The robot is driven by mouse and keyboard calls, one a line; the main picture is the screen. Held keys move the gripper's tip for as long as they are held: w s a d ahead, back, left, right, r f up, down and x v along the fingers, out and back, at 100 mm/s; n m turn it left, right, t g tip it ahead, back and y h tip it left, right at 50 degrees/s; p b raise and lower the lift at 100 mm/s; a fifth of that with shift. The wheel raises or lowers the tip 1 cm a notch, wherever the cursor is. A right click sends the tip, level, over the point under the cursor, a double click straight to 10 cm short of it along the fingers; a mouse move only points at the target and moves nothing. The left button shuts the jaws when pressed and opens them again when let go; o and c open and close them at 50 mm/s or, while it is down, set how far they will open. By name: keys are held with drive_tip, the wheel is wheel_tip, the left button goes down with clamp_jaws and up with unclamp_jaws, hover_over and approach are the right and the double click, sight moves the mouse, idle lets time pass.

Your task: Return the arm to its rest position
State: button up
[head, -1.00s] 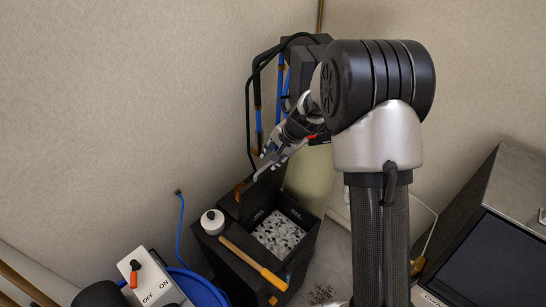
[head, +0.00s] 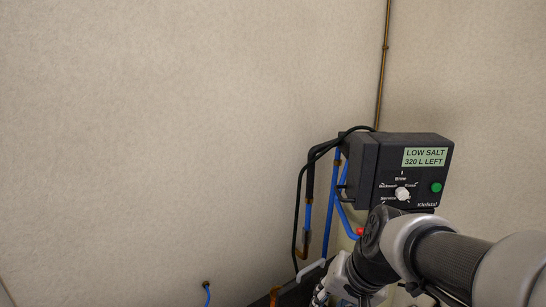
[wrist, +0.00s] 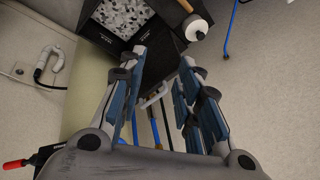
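My arm (head: 450,262) reaches in from the lower right of the head view. It bends down in front of the black control unit (head: 398,172). My gripper (wrist: 165,60) shows in the wrist view with its two blue-padded fingers spread apart and nothing between them. In the head view only part of the gripper shows at the bottom edge, so its fingertips are hard to make out there. The control unit has a display reading "LOW SALT 320 L LEFT", a white knob (head: 402,193) and a green button (head: 436,187).
Blue and black hoses (head: 308,200) hang left of the control unit, close to my gripper. In the wrist view, a black bin (wrist: 152,40) of white and dark pieces and a white-topped round item (wrist: 196,28) lie beyond the fingers. Bare wall fills the head view's left.

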drive_tip(key=s+d+f+n+h+b, duration=0.1)
drive_tip(key=s+f+n+b, duration=0.1)
drive_tip(key=s+f+b, duration=0.3)
drive_tip(key=s+d+f+n+h+b, duration=0.1)
drive_tip(key=s+f+b, duration=0.4)
drive_tip(key=s, duration=0.7)
drive_tip(key=shift+s+d+f+n+t, duration=0.3)
drive_tip(key=shift+s+d+f+n, duration=0.1)
drive_tip(key=shift+d+n, duration=0.1)
